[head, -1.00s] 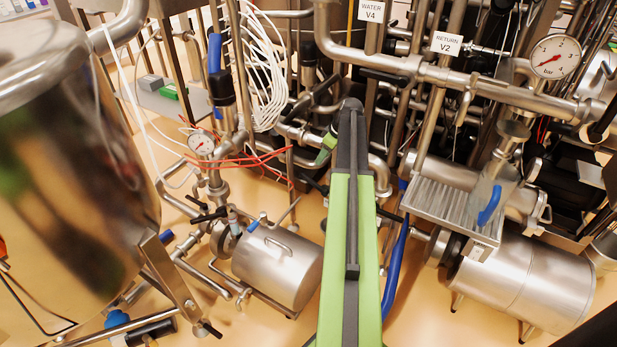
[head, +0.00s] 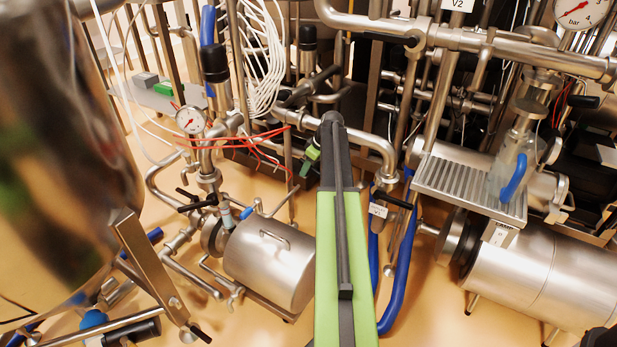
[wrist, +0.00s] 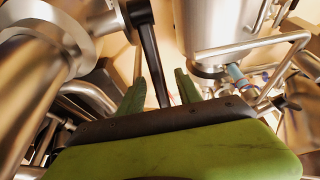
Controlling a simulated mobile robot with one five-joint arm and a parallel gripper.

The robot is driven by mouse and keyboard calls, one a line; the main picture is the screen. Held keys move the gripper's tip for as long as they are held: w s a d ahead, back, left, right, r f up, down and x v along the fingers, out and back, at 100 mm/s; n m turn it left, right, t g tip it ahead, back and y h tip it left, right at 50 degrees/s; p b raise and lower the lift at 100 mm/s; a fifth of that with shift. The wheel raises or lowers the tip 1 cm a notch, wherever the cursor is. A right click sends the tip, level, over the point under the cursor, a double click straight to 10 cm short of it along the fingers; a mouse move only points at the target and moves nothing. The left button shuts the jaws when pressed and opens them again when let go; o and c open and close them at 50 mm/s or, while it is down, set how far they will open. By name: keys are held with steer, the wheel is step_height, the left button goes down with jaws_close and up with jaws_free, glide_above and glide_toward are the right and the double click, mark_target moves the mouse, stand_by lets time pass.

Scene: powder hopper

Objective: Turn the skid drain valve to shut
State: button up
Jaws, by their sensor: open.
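My gripper (head: 311,153) is mostly hidden behind my green arm in the head view; a green jaw shows to the left of the arm's dark end. In the wrist view my gripper (wrist: 158,77) is open, with one green finger on each side. A black lever handle (wrist: 151,50) runs down between the fingers from a steel pipe fitting; I cannot see contact. In the head view a tagged valve with a black handle (head: 394,200) stands just right of my arm, above blue hoses. I cannot tell for sure whether both handles are the same one.
A steel motor (head: 268,262) and a pump with black handles (head: 197,205) stand left of my arm. A large steel vessel (head: 60,170) fills the left side. A ribbed steel tray (head: 470,187) and a large cylinder (head: 545,275) are at right. Pipes crowd the back.

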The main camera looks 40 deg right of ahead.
steer(key=shift+w+f, duration=0.1)
jaws_close()
stand_by(1.3)
